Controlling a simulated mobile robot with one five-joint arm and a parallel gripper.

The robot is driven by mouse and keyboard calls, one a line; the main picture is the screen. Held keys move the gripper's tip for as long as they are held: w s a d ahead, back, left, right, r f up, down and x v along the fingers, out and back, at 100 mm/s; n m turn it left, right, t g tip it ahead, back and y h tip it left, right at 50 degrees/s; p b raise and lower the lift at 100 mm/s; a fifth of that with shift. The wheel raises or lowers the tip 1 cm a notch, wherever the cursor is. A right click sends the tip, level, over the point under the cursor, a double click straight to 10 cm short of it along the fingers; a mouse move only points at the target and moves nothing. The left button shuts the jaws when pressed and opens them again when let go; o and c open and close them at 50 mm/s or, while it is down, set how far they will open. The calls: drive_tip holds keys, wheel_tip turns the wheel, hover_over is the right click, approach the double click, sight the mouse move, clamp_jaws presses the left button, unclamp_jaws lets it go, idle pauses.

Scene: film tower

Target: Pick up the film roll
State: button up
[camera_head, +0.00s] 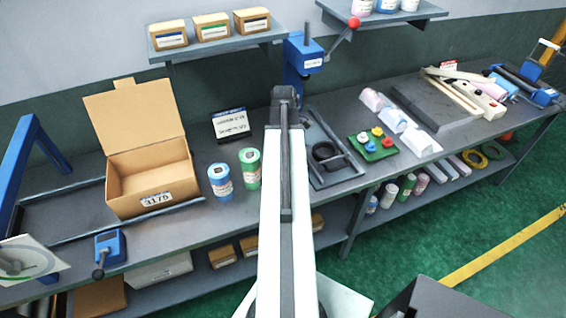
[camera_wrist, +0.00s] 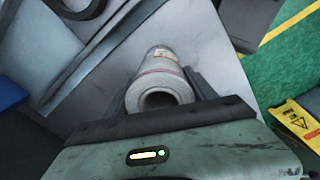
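A pale grey-white film roll (camera_wrist: 160,80) with a hollow core and an orange-red label lies between the fingers of my gripper (camera_wrist: 160,95) in the wrist view. Its open end faces the camera. One grey finger is close on its left and one on its right. I cannot tell whether they press on it or whether it is off the bench. In the head view my arm runs up the middle and hides this roll and the fingertips. Three wrapped rolls, pink, blue and white (camera_head: 394,120), lie to the right on the bench.
The bench (camera_head: 330,192) holds an open cardboard box (camera_head: 150,185), blue and green canisters (camera_head: 220,181), a dark metal frame (camera_head: 335,180) and a green tray (camera_head: 374,147) of coloured pieces. A blue post stand (camera_head: 303,58) is behind. A yellow sign (camera_wrist: 300,125) stands at the right.

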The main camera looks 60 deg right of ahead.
clamp_jaws()
